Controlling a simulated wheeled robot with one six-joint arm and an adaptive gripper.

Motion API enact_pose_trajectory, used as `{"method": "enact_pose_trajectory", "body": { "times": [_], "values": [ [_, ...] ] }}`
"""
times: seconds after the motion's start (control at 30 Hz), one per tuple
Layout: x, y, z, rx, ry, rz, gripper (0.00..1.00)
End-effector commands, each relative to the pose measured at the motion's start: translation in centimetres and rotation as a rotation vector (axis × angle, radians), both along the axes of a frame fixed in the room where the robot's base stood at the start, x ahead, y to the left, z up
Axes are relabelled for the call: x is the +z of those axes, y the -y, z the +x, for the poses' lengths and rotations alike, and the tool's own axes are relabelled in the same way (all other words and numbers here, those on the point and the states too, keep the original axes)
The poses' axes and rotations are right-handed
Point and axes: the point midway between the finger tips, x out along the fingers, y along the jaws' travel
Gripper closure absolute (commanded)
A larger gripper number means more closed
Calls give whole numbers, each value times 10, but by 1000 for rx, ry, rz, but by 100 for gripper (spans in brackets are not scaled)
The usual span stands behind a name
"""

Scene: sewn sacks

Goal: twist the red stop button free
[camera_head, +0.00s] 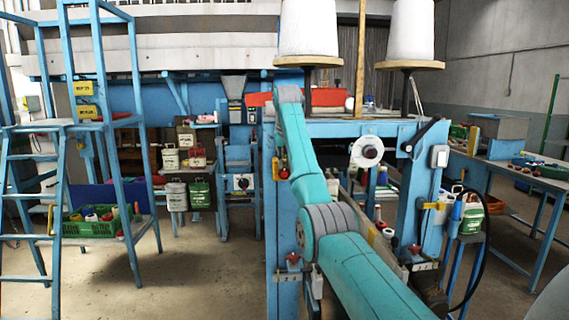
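A small red knob (284,172) sits beside a yellow part on the blue machine post, just left of my teal arm; it looks like a stop button, but it is too small to be sure. Two other red knobs sit lower on grey brackets, one left of my arm (293,257) and one right of it (415,248). My arm rises from the lower right to the machine's upper left. I cannot make out my gripper; its fingers do not show.
Two white thread cones (308,28) (411,30) stand on wooden discs above the machine. A blue ladder stand (130,130) is at left, with a green crate (88,226) on its shelf. A blue-legged workbench (525,178) is at right. Floor at left centre is clear.

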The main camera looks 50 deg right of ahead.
Motion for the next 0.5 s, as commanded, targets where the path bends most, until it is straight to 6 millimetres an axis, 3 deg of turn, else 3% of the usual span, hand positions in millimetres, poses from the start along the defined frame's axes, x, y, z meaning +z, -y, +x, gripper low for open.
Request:
{"method": "enact_pose_trajectory", "body": {
  "times": [0.3, 0.43, 0.5],
  "values": [
    [-9, -1, 0, 2, 3, 22, 98],
    [-10, -1, 1, 3, 2, 23, 65],
    [-10, -1, 0, 3, 1, 24, 60]
  ]
}}
